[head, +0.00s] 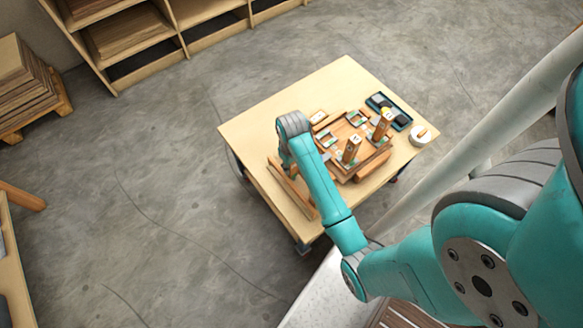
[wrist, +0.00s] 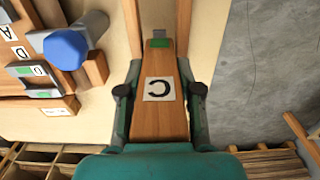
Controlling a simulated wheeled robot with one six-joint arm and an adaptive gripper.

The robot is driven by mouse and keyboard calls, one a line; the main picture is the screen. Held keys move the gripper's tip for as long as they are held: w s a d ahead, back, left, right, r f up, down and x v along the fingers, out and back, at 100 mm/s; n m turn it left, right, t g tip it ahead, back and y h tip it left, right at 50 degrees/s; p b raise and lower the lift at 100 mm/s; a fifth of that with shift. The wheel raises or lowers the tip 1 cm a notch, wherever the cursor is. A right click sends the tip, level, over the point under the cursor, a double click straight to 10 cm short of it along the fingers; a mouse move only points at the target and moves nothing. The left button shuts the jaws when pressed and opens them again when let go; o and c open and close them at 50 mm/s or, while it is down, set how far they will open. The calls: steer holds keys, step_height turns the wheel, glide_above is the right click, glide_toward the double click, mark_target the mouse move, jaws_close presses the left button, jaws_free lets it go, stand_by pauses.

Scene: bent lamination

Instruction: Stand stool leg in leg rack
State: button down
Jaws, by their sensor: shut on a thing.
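In the wrist view my gripper (wrist: 160,76) is shut on a wooden stool leg (wrist: 160,122), one finger on each side. The leg carries a white label with a C-like letter, turned in the picture, and a green band and grey tip at its far end. In the head view my arm hides the gripper and held leg. The wooden leg rack (head: 335,131) is right of my arm, with two labelled legs standing in it: a front leg (head: 351,150) and a back leg (head: 382,126).
A blue-topped grey part (wrist: 67,50) stands by the rack. A dark tray (head: 390,111) and white roll (head: 419,137) sit right. The table's (head: 265,117) back left is clear.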

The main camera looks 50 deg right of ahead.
steer(key=shift+f, duration=1.2)
steer(key=c, duration=0.8)
jaws_free()
steer(key=shift+f, duration=0.1)
steer(key=shift+o, duration=0.2)
